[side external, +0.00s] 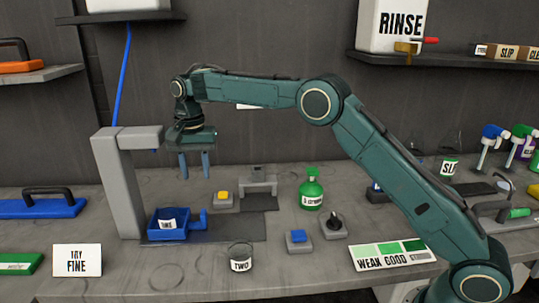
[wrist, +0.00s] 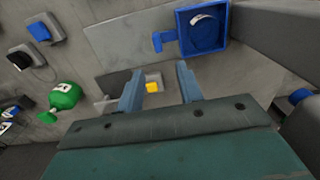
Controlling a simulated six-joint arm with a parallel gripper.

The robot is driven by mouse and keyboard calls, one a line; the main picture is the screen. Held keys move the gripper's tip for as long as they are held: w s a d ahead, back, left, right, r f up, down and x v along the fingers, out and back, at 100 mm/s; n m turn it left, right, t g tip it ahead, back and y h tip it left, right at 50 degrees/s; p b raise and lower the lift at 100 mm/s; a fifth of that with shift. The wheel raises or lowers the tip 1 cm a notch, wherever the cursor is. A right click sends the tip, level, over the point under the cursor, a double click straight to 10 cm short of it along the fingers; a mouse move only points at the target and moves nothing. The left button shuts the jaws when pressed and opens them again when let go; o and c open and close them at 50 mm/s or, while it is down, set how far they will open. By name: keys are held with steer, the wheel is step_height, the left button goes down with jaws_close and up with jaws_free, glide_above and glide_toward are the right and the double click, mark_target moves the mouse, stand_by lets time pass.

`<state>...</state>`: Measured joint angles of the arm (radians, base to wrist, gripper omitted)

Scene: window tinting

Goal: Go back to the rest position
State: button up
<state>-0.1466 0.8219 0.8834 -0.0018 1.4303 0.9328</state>
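My gripper (side external: 194,166) hangs in the air above the bench, pointing down, to the right of a grey stand (side external: 117,185). Its two blue fingers are apart with nothing between them. In the wrist view the fingers (wrist: 160,90) are also spread, and a yellow button (wrist: 152,87) on a grey block shows on the bench beyond them. A blue tray (side external: 158,226) sits below and left of my gripper, at the stand's foot. It also shows at the top of the wrist view (wrist: 225,22).
The stand's upper arm reaches close to my gripper's left side. Shelves (side external: 450,66) hang on the wall.

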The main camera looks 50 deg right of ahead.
stand_by(0.3)
steer(key=s+d+r+n+t, duration=0.2)
steer(key=s+d+r, duration=0.1)
steer(key=s+r, duration=0.55)
steer(key=s+d+r+n+t, duration=0.1)
steer(key=s+d+r+n, duration=0.3)
steer(key=s, duration=0.7)
steer(key=s+d+f+n+t, duration=0.1)
steer(key=s+f, duration=0.1)
steer(key=s, duration=0.9)
steer(key=s+f+n+t, duration=0.1)
steer(key=s+f+n, duration=0.1)
steer(key=s, duration=0.9)
steer(key=shift+s+d+f+t, duration=0.15)
steer(key=shift+d+f+t, duration=0.2)
steer(key=shift+f, duration=0.45)
